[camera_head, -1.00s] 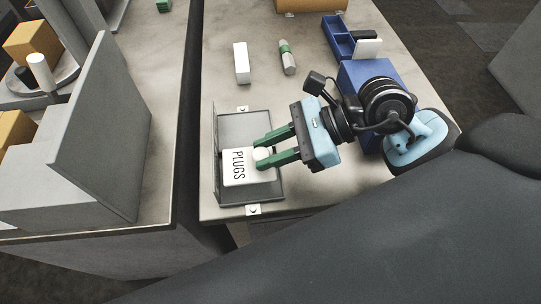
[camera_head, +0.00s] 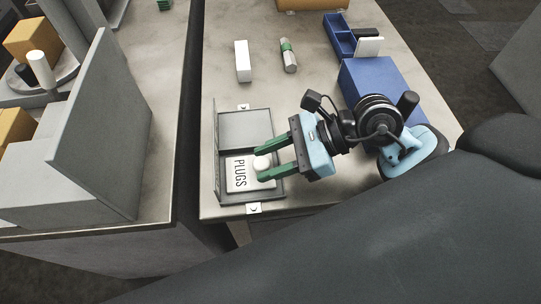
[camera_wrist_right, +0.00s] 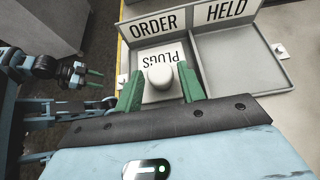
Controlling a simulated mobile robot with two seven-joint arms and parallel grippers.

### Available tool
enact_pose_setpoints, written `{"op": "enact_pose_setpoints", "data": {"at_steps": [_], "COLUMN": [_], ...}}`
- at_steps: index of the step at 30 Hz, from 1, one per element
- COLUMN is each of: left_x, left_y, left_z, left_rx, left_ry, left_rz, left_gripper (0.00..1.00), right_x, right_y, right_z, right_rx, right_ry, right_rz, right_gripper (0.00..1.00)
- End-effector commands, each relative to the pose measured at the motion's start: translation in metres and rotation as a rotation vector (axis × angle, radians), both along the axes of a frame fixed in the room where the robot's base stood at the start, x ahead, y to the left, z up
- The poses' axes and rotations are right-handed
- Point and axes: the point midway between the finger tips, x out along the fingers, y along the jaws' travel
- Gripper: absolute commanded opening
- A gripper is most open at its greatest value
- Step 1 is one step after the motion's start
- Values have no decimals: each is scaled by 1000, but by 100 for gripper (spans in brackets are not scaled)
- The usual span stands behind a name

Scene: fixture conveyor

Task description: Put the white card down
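The white card (camera_head: 238,174), marked PLUGS with a round white knob (camera_head: 261,162), lies in the near compartment of the grey two-part tray (camera_head: 245,128). In the right wrist view the card (camera_wrist_right: 159,60) is in the compartment under the ORDER label (camera_wrist_right: 160,24). The compartment under HELD (camera_wrist_right: 226,9) is empty. My right gripper (camera_head: 262,163) is open, its green fingers on either side of the knob with gaps to it. My left gripper (camera_wrist_right: 96,78) shows small at the left of the right wrist view, its green fingers apart and empty.
A white block (camera_head: 243,62) and a grey-green cylinder (camera_head: 288,56) stand beyond the tray. A blue box (camera_head: 362,72) and blue divided bin (camera_head: 340,38) are at the right. A grey panel (camera_head: 100,125) rises left, across a dark gap. Bare tabletop surrounds the tray.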

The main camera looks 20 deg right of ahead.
Motion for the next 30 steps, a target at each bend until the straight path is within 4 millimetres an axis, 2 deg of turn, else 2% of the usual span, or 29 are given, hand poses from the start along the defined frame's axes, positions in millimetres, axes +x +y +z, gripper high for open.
{"op": "enact_pose_setpoints", "data": {"at_steps": [2, 17, 20, 30], "left_x": [0, -1, -2, -5], "left_y": [0, 0, 0, 0], "left_z": [0, 0, -2, -10], "left_rx": [0, 1, 1, 0], "left_ry": [0, 4, 6, 14], "left_rz": [0, -1, 0, 0], "left_gripper": [47, 47, 47, 47], "right_x": [0, 0, -3, -19], "right_y": [0, -2, -12, -66], "right_z": [0, 5, 8, 37], "right_rx": [0, 0, -2, -4], "right_ry": [0, -1, 0, 2], "right_rz": [0, 0, -2, -3], "right_gripper": [49, 49, 49, 49]}}
